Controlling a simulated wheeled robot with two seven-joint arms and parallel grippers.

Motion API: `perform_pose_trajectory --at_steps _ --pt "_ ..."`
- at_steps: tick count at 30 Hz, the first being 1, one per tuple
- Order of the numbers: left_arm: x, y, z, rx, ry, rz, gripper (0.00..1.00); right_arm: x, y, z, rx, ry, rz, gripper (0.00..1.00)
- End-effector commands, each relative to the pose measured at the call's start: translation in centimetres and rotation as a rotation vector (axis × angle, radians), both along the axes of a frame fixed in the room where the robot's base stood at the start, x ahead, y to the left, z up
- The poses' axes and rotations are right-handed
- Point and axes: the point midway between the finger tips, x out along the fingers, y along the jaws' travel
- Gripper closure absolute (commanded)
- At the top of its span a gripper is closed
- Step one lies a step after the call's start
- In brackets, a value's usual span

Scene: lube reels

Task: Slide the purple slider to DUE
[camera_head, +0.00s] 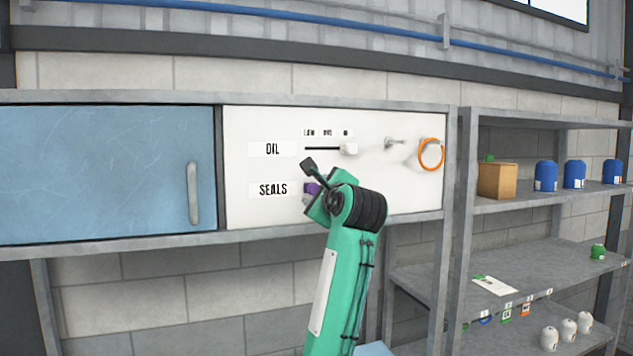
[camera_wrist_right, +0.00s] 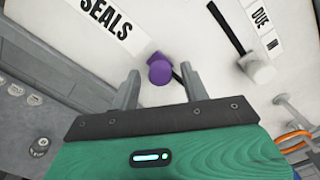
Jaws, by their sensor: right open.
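The purple slider (camera_head: 312,188) sits on the white panel just right of the SEALS label (camera_head: 273,189), near the left end of its dark slot. In the right wrist view the purple knob (camera_wrist_right: 160,71) shows between and just beyond the tips of my open right gripper (camera_wrist_right: 160,80), with no clear contact. In the head view my right gripper (camera_head: 309,204) is at the knob, and the arm hides the rest of the slot. The DUE label (camera_wrist_right: 261,17) shows in the wrist view above the upper slot, beside an IN label. My left gripper is not in view.
A white slider (camera_head: 348,149) sits at the right end of the OIL slot above. A peg with an orange ring (camera_head: 431,154) is further right. A blue cabinet door (camera_head: 105,170) is at left. Shelves (camera_head: 545,200) with a box and several containers stand at right.

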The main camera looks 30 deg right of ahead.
Motion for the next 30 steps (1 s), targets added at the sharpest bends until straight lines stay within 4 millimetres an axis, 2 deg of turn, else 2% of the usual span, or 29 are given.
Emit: perform_pose_trajectory --at_steps 11,14,18,19,25,30 --pt "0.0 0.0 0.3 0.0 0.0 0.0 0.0 0.7 -0.2 -0.1 -0.001 -0.001 -0.001 0.54" --pt "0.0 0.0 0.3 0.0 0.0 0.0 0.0 0.7 -0.2 -0.1 -0.001 -0.001 -0.001 0.7" --pt "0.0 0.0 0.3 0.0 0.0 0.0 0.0 0.7 -0.2 -0.1 -0.001 0.0 0.0 0.97" --pt "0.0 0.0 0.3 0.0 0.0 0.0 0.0 0.7 -0.2 -0.1 -0.001 0.0 0.0 1.0" --pt "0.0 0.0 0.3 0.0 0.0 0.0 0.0 0.6 -0.5 -0.1 0.0 0.001 -0.001 1.0" --pt "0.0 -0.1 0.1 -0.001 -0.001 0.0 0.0 0.0 -3.0 -0.1 0.002 0.002 -0.003 1.0"
